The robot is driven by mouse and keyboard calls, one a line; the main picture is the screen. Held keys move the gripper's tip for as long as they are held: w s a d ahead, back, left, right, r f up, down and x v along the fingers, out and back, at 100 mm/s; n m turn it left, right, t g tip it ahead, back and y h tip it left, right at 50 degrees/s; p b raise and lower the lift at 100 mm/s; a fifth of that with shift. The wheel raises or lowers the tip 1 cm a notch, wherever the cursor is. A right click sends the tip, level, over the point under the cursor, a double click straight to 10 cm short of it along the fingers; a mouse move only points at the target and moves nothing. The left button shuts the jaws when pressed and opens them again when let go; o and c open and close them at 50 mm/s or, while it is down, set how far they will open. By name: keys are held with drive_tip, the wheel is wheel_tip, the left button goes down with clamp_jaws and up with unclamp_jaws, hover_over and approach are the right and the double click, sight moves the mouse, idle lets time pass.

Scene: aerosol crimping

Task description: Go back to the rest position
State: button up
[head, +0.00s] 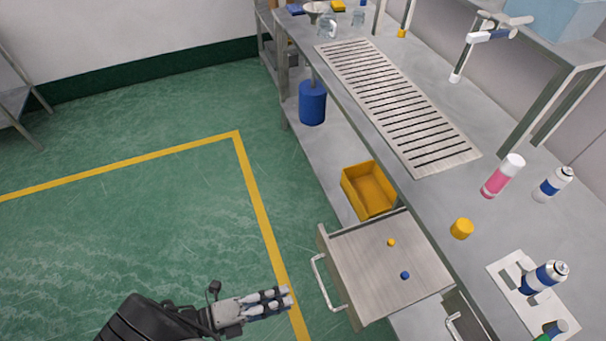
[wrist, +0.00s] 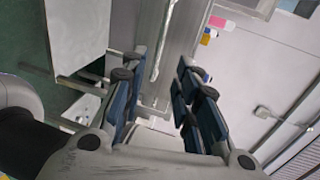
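My gripper (head: 284,298) is low in the head view, over the green floor, left of the open drawer (head: 360,262) and apart from its handle. In the wrist view my gripper (wrist: 160,88) has its blue-black fingers spread with a clear gap and nothing between them. A small yellow piece (head: 391,242) and a small blue piece (head: 405,275) lie in the drawer.
The workbench (head: 400,188) holds a slotted grate (head: 400,105), a pink bottle (head: 503,176), a blue-white can (head: 553,184), a yellow cap (head: 461,228) and a fixture plate (head: 505,270) with another can. The drawer juts out towards my gripper.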

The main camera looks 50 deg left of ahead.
drive_tip(key=w+d+r+m+g+h, duration=0.35)
drive_tip(key=w+r+m+g, duration=0.45)
drive_tip(key=w+r+m, duration=0.45)
drive_tip(key=w+d+r+m+g+y, duration=0.3)
drive_tip(key=w+d+r+m+g, duration=0.25)
drive_tip(key=d+r+m, duration=0.55)
drive_tip(key=s+d+r+m+t+y, duration=0.2)
drive_tip(key=d+r+m, duration=0.3)
drive_tip(key=d+m, duration=0.5)
drive_tip(key=s+d+r+m+t+y, duration=0.2)
drive_tip(key=d+r+m+y, duration=0.2)
drive_tip(key=d+m, duration=0.7)
drive_tip(key=r+m, duration=0.1)
drive_tip(key=m, duration=0.4)
drive_tip(key=shift+r, duration=0.2)
